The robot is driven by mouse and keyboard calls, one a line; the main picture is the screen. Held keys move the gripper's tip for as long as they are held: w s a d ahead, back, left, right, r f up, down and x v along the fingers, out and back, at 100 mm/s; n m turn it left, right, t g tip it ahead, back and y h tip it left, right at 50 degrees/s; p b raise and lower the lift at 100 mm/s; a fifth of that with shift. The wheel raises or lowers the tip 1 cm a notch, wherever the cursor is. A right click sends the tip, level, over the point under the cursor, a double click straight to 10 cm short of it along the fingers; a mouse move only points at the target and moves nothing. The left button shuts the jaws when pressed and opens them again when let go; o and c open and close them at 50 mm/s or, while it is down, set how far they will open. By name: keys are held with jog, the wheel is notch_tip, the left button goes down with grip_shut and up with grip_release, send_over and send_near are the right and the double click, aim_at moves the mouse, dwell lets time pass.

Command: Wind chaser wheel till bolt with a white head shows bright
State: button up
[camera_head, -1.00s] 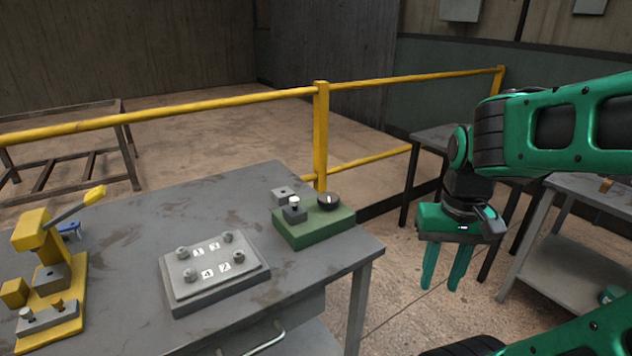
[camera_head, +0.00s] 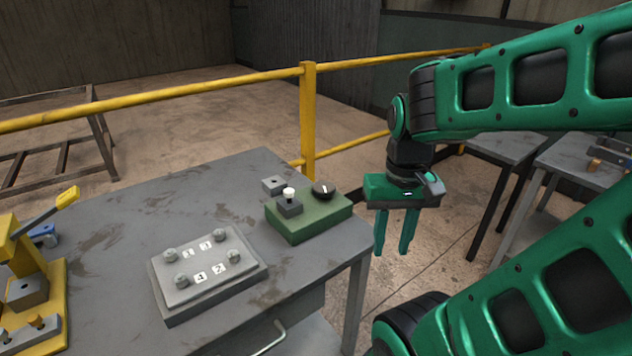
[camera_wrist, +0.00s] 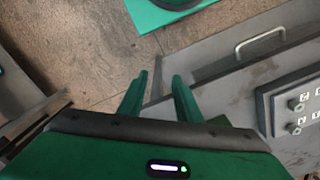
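The green box (camera_head: 318,219) stands near the table's far right corner. A dark round wheel (camera_head: 324,189) with a white mark sits on its top. A bolt with a white head (camera_head: 289,193) stands in a dark block at the box's left side. My gripper (camera_head: 393,249) hangs fingers down, just right of the box and beyond the table's edge, apart from everything. Its fingers are open and empty.
A grey plate with numbered labels and corner bolts (camera_head: 210,282) lies left of the box. A yellow lever press (camera_head: 48,285) stands at the table's left. A small grey block (camera_head: 274,185) sits behind the box. A yellow railing (camera_head: 308,120) runs behind the table (camera_head: 110,215).

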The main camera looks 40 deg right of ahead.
jog(key=shift+o, duration=1.2)
jog(key=o, duration=0.7)
jog(key=shift+w+d+r+n, duration=0.1)
jog(key=shift+r+n, duration=0.05)
jog(key=shift+r, duration=0.3)
jog(key=shift+d+r+n, duration=0.1)
jog(key=shift+r+n, duration=0.05)
jog(key=shift+r, duration=0.3)
jog(key=n, duration=1.1)
send_near(323, 185)
notch_tip(323, 185, down, 8)
jog(key=shift+a+f, duration=0.1)
jog(key=shift+a, duration=0.1)
jog(key=c, duration=1)
